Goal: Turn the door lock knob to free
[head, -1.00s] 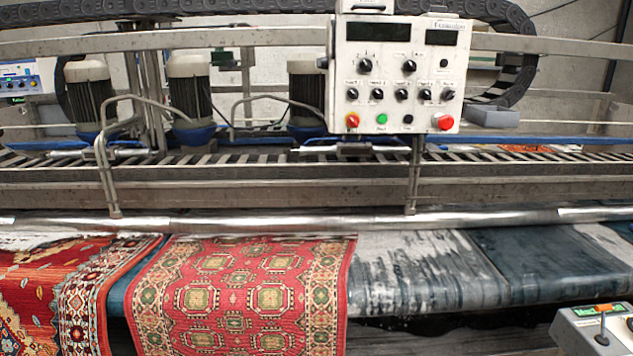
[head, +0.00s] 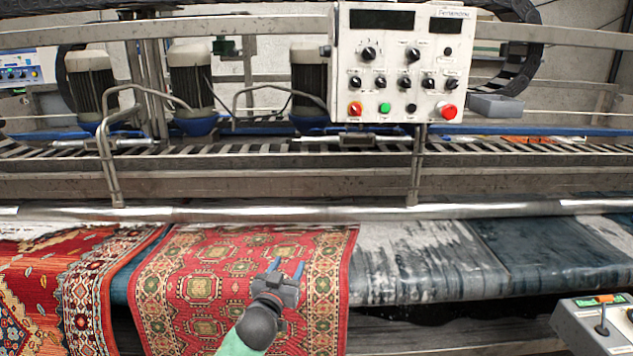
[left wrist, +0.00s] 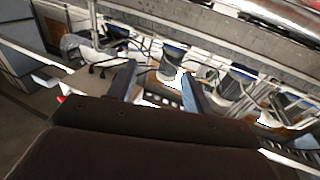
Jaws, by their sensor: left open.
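The white control panel (head: 400,62) stands at the upper middle right of the head view. It carries several black knobs in rows, an orange-red knob (head: 355,108) at its lower left, a green button (head: 384,108) and a red button (head: 449,111). The labels are too small to read, so I cannot tell which knob is the door lock knob. My left gripper (head: 287,267) is open and empty in front of the red rug, well below and left of the panel. Its two spread fingers also show in the left wrist view (left wrist: 160,72). My right gripper is out of view.
A red patterned rug (head: 200,285) hangs behind my left gripper. A metal roller (head: 270,214) and frame rails run across between gripper and panel height. A small grey control box (head: 585,325) with a lever is at the lower right.

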